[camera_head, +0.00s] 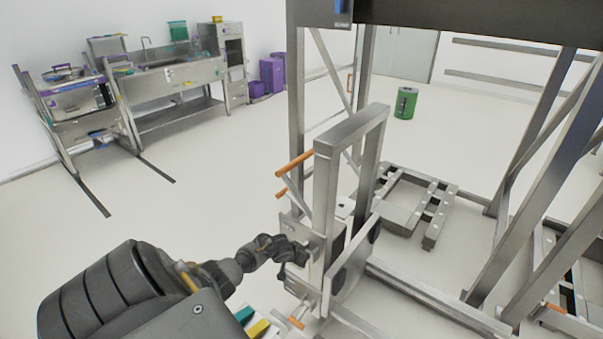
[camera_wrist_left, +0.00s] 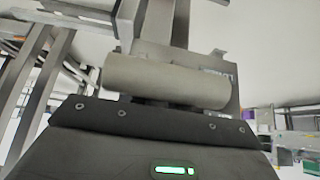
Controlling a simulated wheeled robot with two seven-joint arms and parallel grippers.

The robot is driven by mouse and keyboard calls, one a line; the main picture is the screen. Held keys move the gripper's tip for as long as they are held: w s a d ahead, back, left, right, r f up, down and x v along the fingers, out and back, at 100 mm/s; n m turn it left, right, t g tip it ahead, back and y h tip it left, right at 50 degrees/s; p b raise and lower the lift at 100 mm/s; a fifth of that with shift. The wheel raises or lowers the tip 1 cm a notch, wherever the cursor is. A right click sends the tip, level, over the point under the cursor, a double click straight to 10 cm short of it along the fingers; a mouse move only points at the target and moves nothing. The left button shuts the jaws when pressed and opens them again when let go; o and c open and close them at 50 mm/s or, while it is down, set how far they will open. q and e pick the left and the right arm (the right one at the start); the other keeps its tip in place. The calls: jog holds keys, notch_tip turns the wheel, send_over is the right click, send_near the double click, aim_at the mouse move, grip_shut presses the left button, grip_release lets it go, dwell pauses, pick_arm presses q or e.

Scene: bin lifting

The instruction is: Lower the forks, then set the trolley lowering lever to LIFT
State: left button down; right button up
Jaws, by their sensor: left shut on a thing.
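The trolley (camera_head: 326,200) is a steel upright frame with orange-gripped handles (camera_head: 295,163) on its left side. My left gripper (camera_head: 292,250) reaches in from the lower left and is at the trolley's side panel, below these handles. In the left wrist view a grey cylindrical grip (camera_wrist_left: 165,80) lies across the front of my dark gripper body, and the gripper is shut on it. A plate with small lettering (camera_wrist_left: 218,74) stands behind it; I cannot read the lettering or tell the lever's setting. The forks cannot be made out clearly. My right gripper is not in view.
A tall steel frame (camera_head: 297,90) stands around and behind the trolley. A low steel frame with rollers (camera_head: 436,215) is on the floor beyond it. A green drum (camera_head: 405,103) stands farther back. A steel sink bench (camera_head: 180,75) is at the back left. The floor at left is open.

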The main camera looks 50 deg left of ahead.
pick_arm(q)
jog(key=shift+s+d+f, duration=0.2)
jog(key=shift+s+f, duration=0.2)
jog(key=c, duration=1.6)
grip_release()
jog(key=o, duration=0.5)
jog(key=shift+w+a+r, duration=0.1)
jog(key=shift+a+r, duration=0.05)
jog(key=shift+r, duration=0.05)
jog(key=o, duration=1.1)
jog(key=shift+w+r, duration=0.15)
jog(key=shift+w, duration=0.05)
jog(key=shift+s+r, duration=0.25)
jog(key=shift+r, duration=0.2)
jog(key=p+v, duration=0.2)
jog(key=v, duration=0.7)
jog(key=shift+s+r, duration=0.25)
jog(key=shift+s, duration=0.1)
